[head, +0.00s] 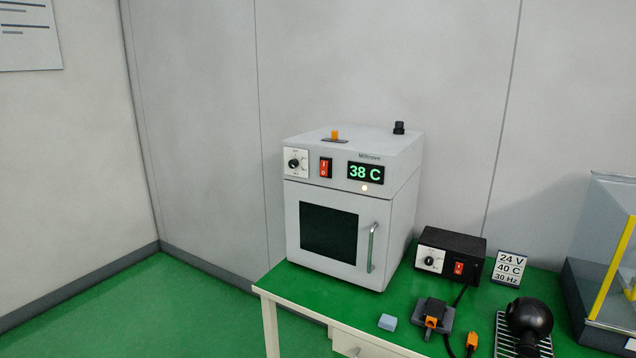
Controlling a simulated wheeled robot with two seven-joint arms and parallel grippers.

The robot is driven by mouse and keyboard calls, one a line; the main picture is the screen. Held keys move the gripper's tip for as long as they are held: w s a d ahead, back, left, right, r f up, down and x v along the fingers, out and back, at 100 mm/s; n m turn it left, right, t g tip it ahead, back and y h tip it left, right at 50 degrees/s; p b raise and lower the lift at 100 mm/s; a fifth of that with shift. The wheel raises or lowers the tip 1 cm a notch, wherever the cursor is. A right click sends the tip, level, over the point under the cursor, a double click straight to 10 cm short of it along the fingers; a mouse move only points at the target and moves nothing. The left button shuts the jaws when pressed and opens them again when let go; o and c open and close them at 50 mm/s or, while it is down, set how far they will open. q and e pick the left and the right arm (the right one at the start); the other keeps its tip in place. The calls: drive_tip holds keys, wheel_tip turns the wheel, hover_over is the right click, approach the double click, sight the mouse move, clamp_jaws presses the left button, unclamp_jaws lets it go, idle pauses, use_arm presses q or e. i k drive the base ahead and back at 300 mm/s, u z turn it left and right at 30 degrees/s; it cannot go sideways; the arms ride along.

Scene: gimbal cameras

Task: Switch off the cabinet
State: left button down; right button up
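The white cabinet (377,218) stands on the left end of the green-topped table. Its front panel has a black dial (294,163), a red rocker switch (326,167) marked I and 0, and a display (365,173) lit green with "38 C". A small lamp (364,188) glows below the display. The door with its dark window (329,230) and vertical handle (372,247) is shut. Neither of my grippers is in the head view.
On the green table (300,283), a black power box (449,254) with its own red switch stands right of the cabinet. Beside it are a sign card (509,268), a blue block (387,322), orange connectors (472,341), a black ball (529,317) and a glass-sided case (600,270).

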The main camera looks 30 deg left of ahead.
sight(324, 164)
drive_tip(key=u, duration=0.55)
drive_tip(key=i, duration=1.2)
drive_tip(key=z, duration=0.4)
